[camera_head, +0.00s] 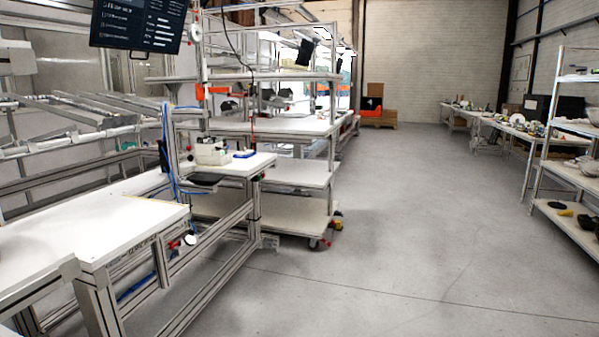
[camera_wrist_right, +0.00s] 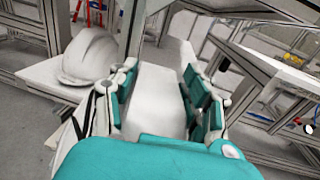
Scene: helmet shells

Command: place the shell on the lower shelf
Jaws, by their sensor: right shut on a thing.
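My right gripper (camera_wrist_right: 160,80), with teal pads, shows in the right wrist view. Its two fingers stand either side of a smooth white piece (camera_wrist_right: 160,98), which I take for the held shell; only part of it shows and its outline is unclear. Another white helmet shell (camera_wrist_right: 90,55) sits on a white board (camera_wrist_right: 45,75) left of the gripper. In the head view, a rack at the right edge has a lower shelf (camera_head: 560,217) with small items. The wheeled bench in the middle also has a low shelf (camera_head: 290,215). I cannot tell which one is meant. My left gripper is not in view.
A white worktable (camera_head: 110,225) with a metal frame stands at the near left in the head view. A small side table (camera_head: 240,165) carries a pale box. Long tables (camera_head: 490,122) line the right. The grey floor (camera_head: 420,240) between is clear. Metal frame posts surround the gripper.

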